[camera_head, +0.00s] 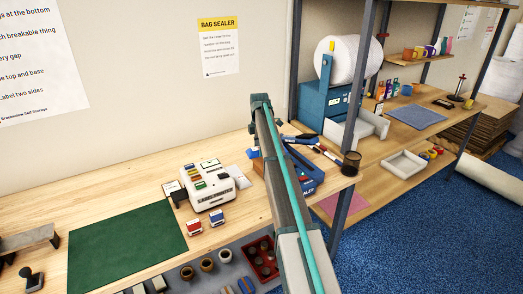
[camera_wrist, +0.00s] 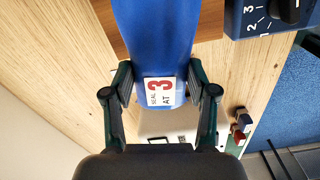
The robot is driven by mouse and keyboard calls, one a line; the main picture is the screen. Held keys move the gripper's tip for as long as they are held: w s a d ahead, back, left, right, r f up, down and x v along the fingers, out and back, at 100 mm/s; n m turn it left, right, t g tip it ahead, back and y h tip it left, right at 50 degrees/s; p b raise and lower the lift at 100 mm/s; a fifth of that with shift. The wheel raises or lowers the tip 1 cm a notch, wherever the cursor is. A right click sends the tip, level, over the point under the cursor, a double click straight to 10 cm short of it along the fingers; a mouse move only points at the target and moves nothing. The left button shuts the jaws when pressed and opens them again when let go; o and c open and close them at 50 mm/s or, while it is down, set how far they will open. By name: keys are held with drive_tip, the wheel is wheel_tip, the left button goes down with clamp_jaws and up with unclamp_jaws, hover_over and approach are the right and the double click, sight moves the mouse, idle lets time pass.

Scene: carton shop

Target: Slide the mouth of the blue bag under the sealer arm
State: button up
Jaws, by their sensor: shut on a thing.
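The blue bag (camera_wrist: 157,35) fills the top middle of the wrist view, with a white label reading "SEAL AT 3" on it. My gripper (camera_wrist: 160,92) has one finger on each side of the bag near the label and is shut on it. The blue sealer (camera_head: 307,180) stands on the bench in the head view, partly hidden by my arm. Its blue arm (camera_head: 300,138) shows behind my arm. In the wrist view the sealer's dark numbered dial block (camera_wrist: 268,14) is at the top right, apart from the bag. The bag's mouth is not clearly visible.
A white label machine (camera_head: 213,187) and small red and blue boxes stand left of the sealer. A green mat (camera_head: 128,248) lies farther left. A black cup (camera_head: 351,163) stands at the bench's right end, near a dark upright post (camera_head: 359,80).

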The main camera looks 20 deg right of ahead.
drive_tip(key=shift+w+n, duration=0.1)
drive_tip(key=shift+n, duration=0.4)
drive_tip(key=shift+a+n, duration=0.15)
drive_tip(key=shift+n, duration=0.45)
drive_tip(key=shift+d+f+b, duration=0.25)
drive_tip(key=shift+f+b, duration=0.1)
drive_tip(key=shift+f, duration=0.4)
drive_tip(key=shift+d+f+b, duration=0.3)
drive_tip(key=shift+f+b, duration=0.1)
drive_tip(key=shift+f, duration=0.4)
drive_tip(key=shift+d+f+b, duration=0.25)
drive_tip(key=shift+f+b, duration=0.1)
drive_tip(key=shift+f, duration=0.4)
drive_tip(key=shift+w+d+f, duration=0.15)
drive_tip(key=shift+d, duration=0.85)
drive_tip(key=shift+w+d+f, duration=0.1)
drive_tip(key=shift+w+d, duration=0.1)
drive_tip(key=shift+d, duration=0.8)
drive_tip(key=shift+w+d+f, duration=0.15)
drive_tip(key=shift+d, duration=0.85)
drive_tip(key=shift+f, duration=0.15)
drive_tip(key=o, duration=1.3)
